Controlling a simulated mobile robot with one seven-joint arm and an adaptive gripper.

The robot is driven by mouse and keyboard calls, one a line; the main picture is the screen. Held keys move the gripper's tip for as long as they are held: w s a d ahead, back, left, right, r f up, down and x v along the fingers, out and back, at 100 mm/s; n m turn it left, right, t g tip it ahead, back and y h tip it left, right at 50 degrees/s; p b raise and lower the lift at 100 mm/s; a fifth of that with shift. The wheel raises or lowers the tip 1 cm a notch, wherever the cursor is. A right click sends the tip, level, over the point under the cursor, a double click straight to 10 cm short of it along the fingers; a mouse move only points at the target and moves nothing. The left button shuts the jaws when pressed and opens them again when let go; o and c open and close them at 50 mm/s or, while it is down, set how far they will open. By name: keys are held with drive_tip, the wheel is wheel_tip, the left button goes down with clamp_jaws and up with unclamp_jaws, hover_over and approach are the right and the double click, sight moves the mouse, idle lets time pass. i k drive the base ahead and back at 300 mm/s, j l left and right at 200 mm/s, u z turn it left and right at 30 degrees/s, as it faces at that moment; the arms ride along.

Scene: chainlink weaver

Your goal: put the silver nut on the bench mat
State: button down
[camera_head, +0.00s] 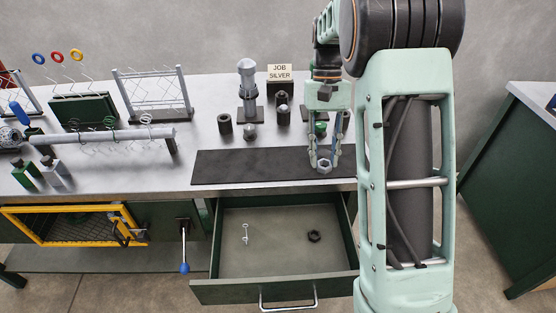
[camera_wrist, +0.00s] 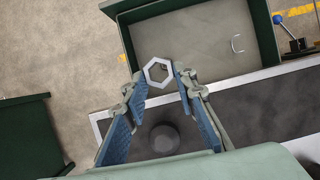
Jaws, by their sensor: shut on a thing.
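The silver nut (camera_head: 324,166) is a bright hexagonal ring. My gripper (camera_head: 324,159) is shut on it, pointing down, and the nut shows between the fingertips in the wrist view (camera_wrist: 157,71). The bench mat (camera_head: 240,166) is a flat dark strip along the bench's front; it also shows in the wrist view (camera_wrist: 255,112). In the head view the nut appears over the mat's right part, near its front edge. I cannot tell whether it touches the mat. My fingers and arm hide part of the mat's right end.
An open drawer (camera_head: 279,254) juts out below the mat, with a dark nut (camera_head: 314,236) and a small silver hook (camera_head: 245,233) inside. Dark cylinders (camera_head: 225,123) and a "JOB SILVER" sign (camera_head: 280,73) stand behind the mat. The mat's left and middle are clear.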

sight(249, 162)
drive_tip(key=j+z, duration=0.35)
drive_tip(key=j, duration=0.65)
drive_tip(key=j+z, duration=0.35)
drive_tip(key=j, duration=0.65)
